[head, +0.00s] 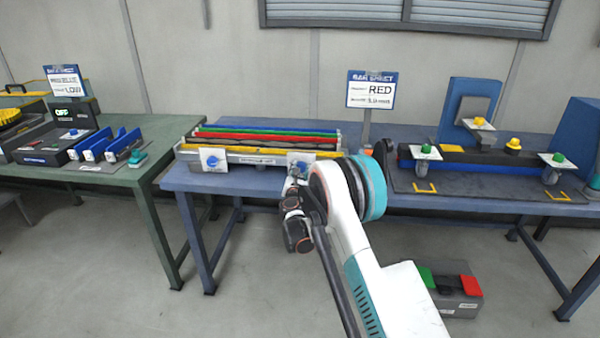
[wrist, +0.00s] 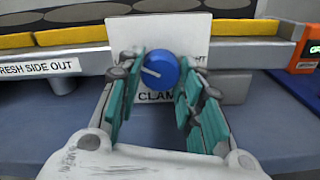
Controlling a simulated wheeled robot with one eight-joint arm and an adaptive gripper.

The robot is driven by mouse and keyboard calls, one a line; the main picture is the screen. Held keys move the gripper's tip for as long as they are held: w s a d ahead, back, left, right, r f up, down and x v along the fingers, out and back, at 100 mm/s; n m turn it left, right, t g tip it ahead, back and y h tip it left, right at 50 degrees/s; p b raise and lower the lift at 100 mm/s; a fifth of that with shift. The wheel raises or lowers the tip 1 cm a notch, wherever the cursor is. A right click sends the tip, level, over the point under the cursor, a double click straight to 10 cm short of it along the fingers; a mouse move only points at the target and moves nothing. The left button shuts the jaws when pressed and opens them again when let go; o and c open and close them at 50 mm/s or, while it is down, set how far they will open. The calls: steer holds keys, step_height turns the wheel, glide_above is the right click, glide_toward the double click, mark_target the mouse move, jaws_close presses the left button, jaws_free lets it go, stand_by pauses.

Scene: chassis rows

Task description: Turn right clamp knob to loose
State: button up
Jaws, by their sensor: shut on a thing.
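The right clamp knob (wrist: 160,70) is round and blue with a white pointer line toward its left side, on a white plate (wrist: 187,28) lettered "CLAMP" below it. Most of the lettering beside the knob is hidden by my fingers. My gripper (wrist: 158,85) has its teal-padded fingers on either side of the knob, shut on it. In the head view my gripper (head: 296,178) is at the right front of the bar rack (head: 245,160), and it partly covers the knob there. The left clamp knob (head: 212,159) is blue on its own white plate at the rack's left front.
The rack holds blue, green, red and black bars on a blue table (head: 240,183). A fixture (head: 470,160) with green and yellow knobs is to the right. A green table (head: 110,178) is at left. An orange-framed display (wrist: 306,52) sits close right of the plate.

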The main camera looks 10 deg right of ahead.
steer(key=n, duration=0.4)
steer(key=shift+s+f+n, duration=0.1)
steer(key=shift+n, duration=0.3)
stand_by(0.4)
steer(key=o, duration=1.1)
steer(key=shift+c, duration=0.2)
steer(key=v, duration=1.2)
